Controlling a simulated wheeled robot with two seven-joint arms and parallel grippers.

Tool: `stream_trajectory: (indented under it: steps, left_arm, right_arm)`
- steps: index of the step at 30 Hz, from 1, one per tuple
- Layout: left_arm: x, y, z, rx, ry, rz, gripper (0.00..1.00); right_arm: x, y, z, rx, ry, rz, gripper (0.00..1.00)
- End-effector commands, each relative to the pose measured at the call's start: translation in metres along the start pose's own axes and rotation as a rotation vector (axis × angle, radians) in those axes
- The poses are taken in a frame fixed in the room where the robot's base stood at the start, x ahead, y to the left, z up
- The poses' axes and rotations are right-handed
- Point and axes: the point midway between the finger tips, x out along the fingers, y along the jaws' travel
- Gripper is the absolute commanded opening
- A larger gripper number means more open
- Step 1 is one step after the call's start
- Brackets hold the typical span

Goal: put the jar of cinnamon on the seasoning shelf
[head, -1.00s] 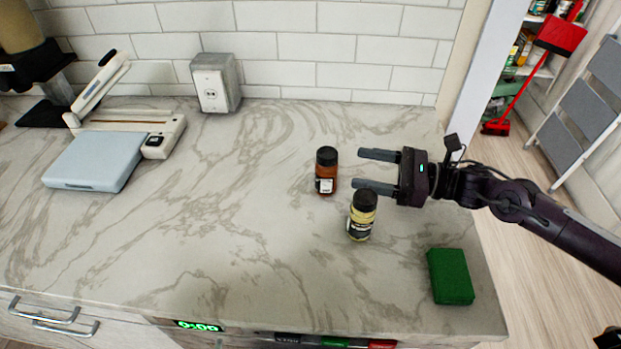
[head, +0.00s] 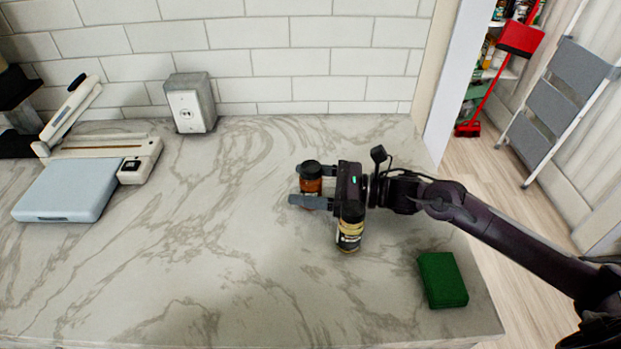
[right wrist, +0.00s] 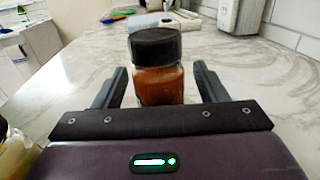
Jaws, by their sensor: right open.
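The jar that looks like cinnamon, with orange-brown contents and a black lid (head: 311,184), stands upright on the marble counter. My right gripper (head: 304,187) is open, level with the jar, with one finger on its far side and one on its near side. In the right wrist view the jar (right wrist: 159,84) stands between the two fingers, with a gap visible on each side. Shelves with jars and bottles (head: 487,75) show through the doorway at the upper right; I cannot tell whether they are the seasoning shelf. My left gripper is not in view.
A yellow-labelled jar (head: 349,232) stands close to the near side of my right gripper, partly hidden by it. A green block (head: 442,280) lies near the counter's right edge. A red broom (head: 520,40) and a step ladder (head: 557,97) stand beyond the doorway. The counter's middle is clear.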

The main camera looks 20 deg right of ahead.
Motion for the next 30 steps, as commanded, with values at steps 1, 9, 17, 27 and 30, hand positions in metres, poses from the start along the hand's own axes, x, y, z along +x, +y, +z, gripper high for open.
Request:
stream_trajectory:
  steps: [1, 9, 17, 27, 30]
  left_arm:
    - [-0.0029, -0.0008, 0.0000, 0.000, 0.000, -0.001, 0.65]
    - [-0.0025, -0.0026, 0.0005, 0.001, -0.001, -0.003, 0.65]
    - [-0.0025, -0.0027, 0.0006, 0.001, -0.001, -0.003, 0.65]
    - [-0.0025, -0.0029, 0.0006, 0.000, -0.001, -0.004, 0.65]
    - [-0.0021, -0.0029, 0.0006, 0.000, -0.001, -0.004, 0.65]
  right_arm:
    - [0.0054, -0.0002, 0.0013, 0.000, 0.000, 0.000, 0.66]
    - [0.0095, 0.0004, -0.0013, 0.000, 0.002, 0.001, 0.66]
    - [0.0093, 0.0004, -0.0012, 0.000, 0.002, 0.001, 0.36]
    - [0.0092, 0.0002, -0.0006, -0.001, 0.001, 0.001, 0.11]
    - [0.0092, 0.0001, 0.0009, -0.001, 0.001, 0.001, 0.11]
